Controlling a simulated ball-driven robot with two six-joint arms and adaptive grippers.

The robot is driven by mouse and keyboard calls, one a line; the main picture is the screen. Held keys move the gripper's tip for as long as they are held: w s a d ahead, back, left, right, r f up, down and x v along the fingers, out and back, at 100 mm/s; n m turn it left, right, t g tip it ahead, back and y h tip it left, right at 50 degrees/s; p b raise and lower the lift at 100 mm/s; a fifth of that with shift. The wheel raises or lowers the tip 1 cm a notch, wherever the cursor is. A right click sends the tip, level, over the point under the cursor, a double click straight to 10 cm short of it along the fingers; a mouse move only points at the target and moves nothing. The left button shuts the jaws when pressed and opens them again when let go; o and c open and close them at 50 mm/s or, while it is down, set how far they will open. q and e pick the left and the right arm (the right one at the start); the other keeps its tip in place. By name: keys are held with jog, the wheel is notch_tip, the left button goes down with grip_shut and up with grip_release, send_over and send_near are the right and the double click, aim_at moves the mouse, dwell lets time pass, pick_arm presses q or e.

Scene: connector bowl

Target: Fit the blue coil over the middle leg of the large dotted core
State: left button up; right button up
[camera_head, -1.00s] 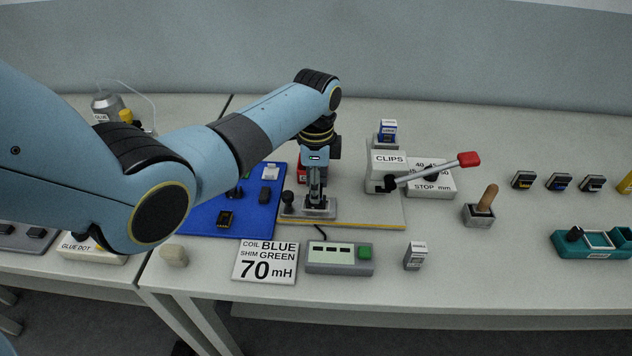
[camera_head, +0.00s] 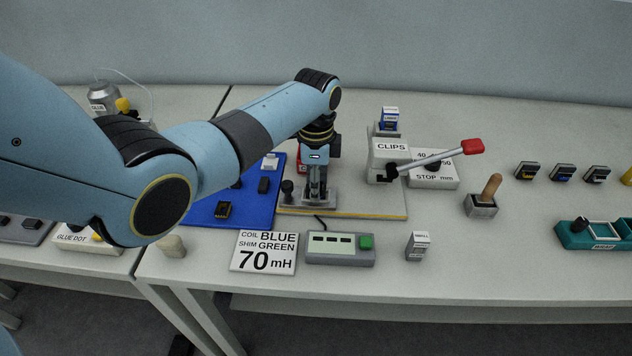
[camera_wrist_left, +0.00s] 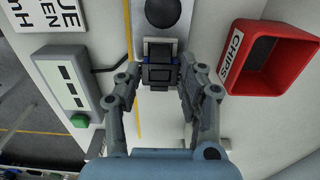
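My left gripper (camera_head: 317,196) points down over a grey fixture plate (camera_head: 294,206) on the beige board. In the left wrist view its two fingers (camera_wrist_left: 160,72) stand on either side of a dark square part (camera_wrist_left: 160,73) with blue showing at its edges. This looks like the blue coil, perhaps with a core; I cannot tell whether both fingertips touch it. Whether the part sits on a core leg is hidden. A dark core with small orange marks (camera_head: 223,209) lies on the blue mat (camera_head: 200,216). My right gripper is not in view.
A red CLIPS bin (camera_wrist_left: 238,50) stands close right of the fingers in the wrist view. A grey CLIPS press with a red-knobbed lever (camera_head: 472,146) is to the right. A meter with a green button (camera_head: 366,242) and the sign "coil blue, shim green, 70 mH" (camera_head: 264,251) stand in front.

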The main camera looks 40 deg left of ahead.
pick_arm(q)
jog(key=o, duration=0.4)
jog(key=shift+c, duration=0.2)
notch_tip(320, 180, up, 12)
